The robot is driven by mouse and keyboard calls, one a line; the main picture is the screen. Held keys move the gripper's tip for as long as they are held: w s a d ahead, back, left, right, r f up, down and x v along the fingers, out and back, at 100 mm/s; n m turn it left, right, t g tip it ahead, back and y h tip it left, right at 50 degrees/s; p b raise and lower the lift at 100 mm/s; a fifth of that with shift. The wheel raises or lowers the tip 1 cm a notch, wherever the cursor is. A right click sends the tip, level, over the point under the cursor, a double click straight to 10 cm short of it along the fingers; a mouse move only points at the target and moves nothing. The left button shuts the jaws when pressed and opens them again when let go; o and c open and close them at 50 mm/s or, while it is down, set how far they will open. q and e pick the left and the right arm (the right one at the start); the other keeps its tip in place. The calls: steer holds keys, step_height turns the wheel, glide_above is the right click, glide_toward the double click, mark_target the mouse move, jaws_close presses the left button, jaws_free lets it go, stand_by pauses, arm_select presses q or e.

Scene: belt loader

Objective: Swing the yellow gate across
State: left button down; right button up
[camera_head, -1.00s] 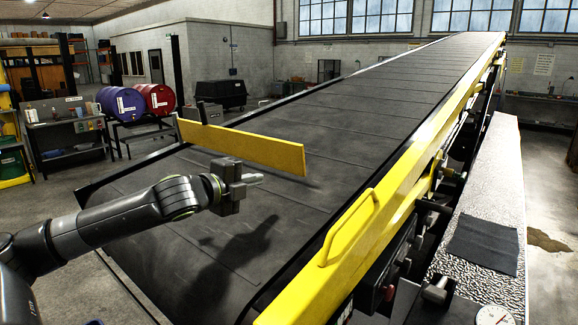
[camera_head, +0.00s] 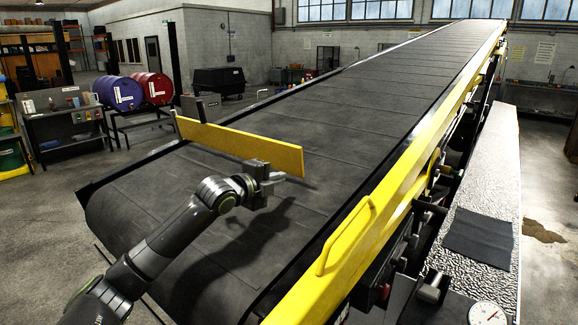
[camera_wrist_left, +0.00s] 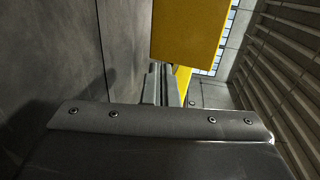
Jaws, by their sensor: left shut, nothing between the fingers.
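The yellow gate (camera_head: 238,146) is a flat board standing on edge above the dark belt (camera_head: 330,125). It runs from a dark post at the belt's left edge to a free end over the belt. My left gripper (camera_head: 282,177) is shut and empty, just in front of and below the gate near its free end. In the left wrist view the gate (camera_wrist_left: 188,30) fills the top middle, just past the shut fingers (camera_wrist_left: 158,85). I cannot tell whether the fingers touch it. My right gripper is not in view.
A yellow side rail (camera_head: 400,190) with a handle (camera_head: 345,235) runs along the belt's right side. A textured ledge (camera_head: 490,180) with a dark cloth (camera_head: 478,238) and a round gauge (camera_head: 487,313) lies right of it.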

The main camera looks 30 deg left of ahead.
mark_target(297, 168)
arm_select(q)
steer(key=w, duration=0.1)
steer(key=w+p, duration=0.2)
steer(key=shift+w+d+r, duration=0.25)
steer(key=shift+r, duration=0.05)
steer(key=shift+w+f+p, duration=0.1)
steer(key=shift+w+p, duration=0.25)
steer(key=shift+w, duration=0.4)
